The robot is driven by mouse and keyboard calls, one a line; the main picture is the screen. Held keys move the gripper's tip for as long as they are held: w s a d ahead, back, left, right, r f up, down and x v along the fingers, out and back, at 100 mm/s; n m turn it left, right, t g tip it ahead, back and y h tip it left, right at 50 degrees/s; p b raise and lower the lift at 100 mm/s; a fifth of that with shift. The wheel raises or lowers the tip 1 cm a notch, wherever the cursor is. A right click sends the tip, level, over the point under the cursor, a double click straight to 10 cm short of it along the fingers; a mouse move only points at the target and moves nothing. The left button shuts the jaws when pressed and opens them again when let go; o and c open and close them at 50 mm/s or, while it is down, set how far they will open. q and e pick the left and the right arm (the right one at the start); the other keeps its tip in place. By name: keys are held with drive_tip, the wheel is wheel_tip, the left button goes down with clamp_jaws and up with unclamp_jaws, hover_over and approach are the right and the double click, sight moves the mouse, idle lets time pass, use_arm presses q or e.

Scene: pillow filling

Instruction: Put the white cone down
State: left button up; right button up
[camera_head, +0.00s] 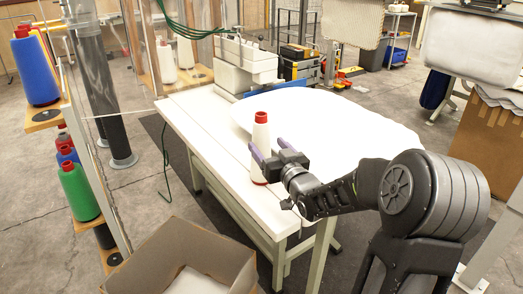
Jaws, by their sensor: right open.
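The white cone (261,132) with a red top stands upright on the white table (194,118), near its front part. My right gripper (267,147), with purple fingers, is open at the cone. One finger overlaps the cone's middle in the picture and the other shows just right of it. The fingers hide part of the cone's side, and I cannot tell whether they touch it. My left gripper is not in view.
A sewing machine (247,62) stands at the table's far end. A rack with blue (36,70) and green (78,192) cones is at the left. An open cardboard box (185,245) is below the table's near end. The table's left strip is clear.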

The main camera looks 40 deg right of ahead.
sight(265, 142)
drive_tip(key=shift+p+x, duration=0.4)
drive_tip(key=shift+x, duration=0.8)
drive_tip(key=shift+w+f, duration=0.15)
drive_tip(key=shift+w, duration=0.1)
drive_tip(key=shift+w+d+p, duration=0.15)
drive_tip(key=shift+w+p, duration=0.25)
drive_tip(key=shift+w, duration=0.1)
drive_tip(key=p+x, duration=0.1)
drive_tip(key=x, duration=0.2)
drive_tip(key=shift+w+d+p, duration=0.1)
drive_tip(key=shift+w+p, duration=0.15)
drive_tip(key=shift+p, duration=0.05)
drive_tip(key=shift+w, duration=0.3)
drive_tip(key=shift+c, duration=0.5)
